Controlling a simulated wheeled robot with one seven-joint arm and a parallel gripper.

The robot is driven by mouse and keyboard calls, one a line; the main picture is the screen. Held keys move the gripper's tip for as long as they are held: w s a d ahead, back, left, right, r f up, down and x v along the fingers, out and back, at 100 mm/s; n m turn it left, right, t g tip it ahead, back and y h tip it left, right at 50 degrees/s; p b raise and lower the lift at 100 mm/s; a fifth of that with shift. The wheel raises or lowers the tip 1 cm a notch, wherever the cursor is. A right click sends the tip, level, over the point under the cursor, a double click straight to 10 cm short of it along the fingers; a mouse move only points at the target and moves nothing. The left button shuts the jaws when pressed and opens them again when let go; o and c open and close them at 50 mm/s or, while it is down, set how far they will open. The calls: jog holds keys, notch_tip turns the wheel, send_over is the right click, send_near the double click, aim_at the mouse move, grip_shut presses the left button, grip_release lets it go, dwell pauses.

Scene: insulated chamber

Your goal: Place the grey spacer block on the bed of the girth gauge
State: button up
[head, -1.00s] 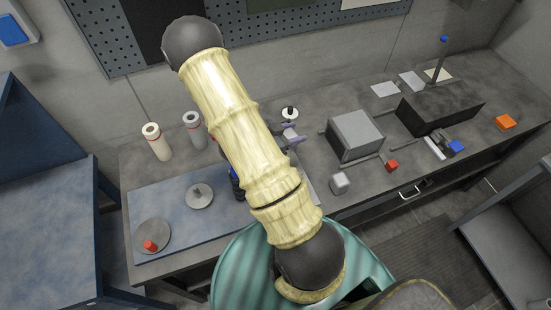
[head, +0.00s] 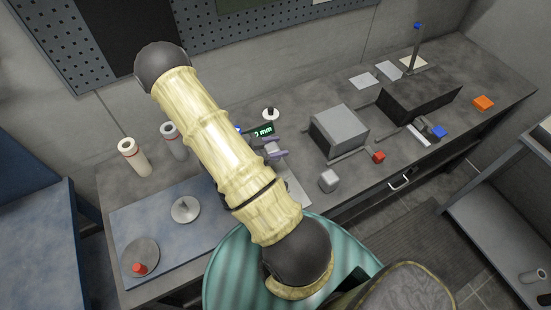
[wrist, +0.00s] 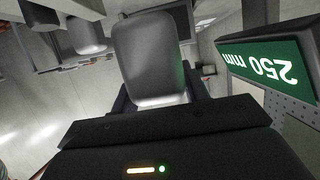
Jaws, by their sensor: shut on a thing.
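My gripper (head: 273,148) is shut on the grey spacer block (wrist: 150,62), which sits between the dark fingers in the wrist view. In the head view the block (head: 271,147) is small and partly covered by the fingers, over the bench. A green display (wrist: 265,66) reading 250 mm, upside down, is close on the right in the wrist view. In the head view the display (head: 263,132) shows just behind the gripper, partly hidden. It appears to belong to the girth gauge, whose bed is mostly hidden by my arm. I cannot tell whether the block touches it.
A light grey cube (head: 329,180) and a red cube (head: 378,157) lie near the bench's front edge. A large grey block (head: 340,128) stands to the right of the gripper. A black-topped knob (head: 270,113) is behind it. Two rollers (head: 133,158) stand at left.

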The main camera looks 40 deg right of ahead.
jog(key=shift+f, duration=0.95)
jog(key=shift+f+p, duration=0.65)
jog(key=shift+f, duration=1.45)
jog(key=shift+f, duration=0.25)
jog(key=o, duration=1.2)
jog(key=shift+r, duration=0.1)
jog(key=shift+r, duration=0.1)
jog(key=shift+r, duration=0.2)
jog(key=b+v, duration=0.2)
jog(key=v, duration=0.5)
jog(key=shift+a+b, duration=0.25)
jog(key=shift+b, duration=0.05)
